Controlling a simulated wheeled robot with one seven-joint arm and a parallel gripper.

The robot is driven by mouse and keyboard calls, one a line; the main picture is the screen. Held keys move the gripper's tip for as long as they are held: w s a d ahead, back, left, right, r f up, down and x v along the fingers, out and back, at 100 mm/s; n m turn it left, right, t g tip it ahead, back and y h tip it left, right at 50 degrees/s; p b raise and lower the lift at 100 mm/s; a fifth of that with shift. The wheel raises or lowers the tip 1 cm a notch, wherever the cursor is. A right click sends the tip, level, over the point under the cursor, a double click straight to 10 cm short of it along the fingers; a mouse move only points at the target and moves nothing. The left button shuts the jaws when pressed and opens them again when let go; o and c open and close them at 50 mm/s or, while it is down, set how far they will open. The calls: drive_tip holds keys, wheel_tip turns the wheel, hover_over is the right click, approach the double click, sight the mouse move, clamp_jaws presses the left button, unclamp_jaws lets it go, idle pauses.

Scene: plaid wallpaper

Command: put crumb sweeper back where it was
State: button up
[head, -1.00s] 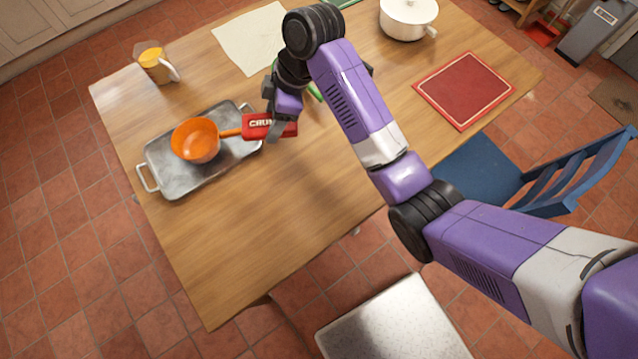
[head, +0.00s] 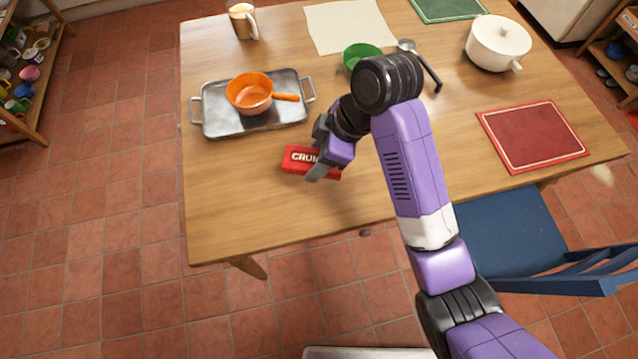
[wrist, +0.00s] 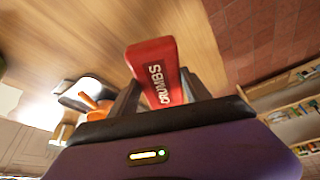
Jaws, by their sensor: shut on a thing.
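The crumb sweeper (head: 299,158) is a red block with white lettering that reads in part "CRUM". My gripper (head: 318,164) is shut on it, over the table in front of the metal tray. In the wrist view the crumb sweeper (wrist: 155,72) sits between the two fingers (wrist: 160,98), its lettered face showing. In the head view the gripper covers its right part. I cannot tell whether it touches the wooden table (head: 235,205).
An orange pan (head: 250,93) stands on the metal tray (head: 222,121). A green bowl (head: 361,55), a ladle (head: 430,70), a white pot (head: 498,45), a red mat (head: 535,136) and a mug (head: 242,22) are around. A blue chair (head: 510,230) stands at the front right. The table's front left is clear.

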wheel_tip(320, 180, down, 12)
drive_tip(key=shift+f, duration=0.1)
idle(0.4)
drive_tip(key=shift+f, duration=0.1)
drive_tip(key=o, duration=1.3)
drive_tip(key=v, duration=1.2)
drive_tip(key=shift+a, duration=0.1)
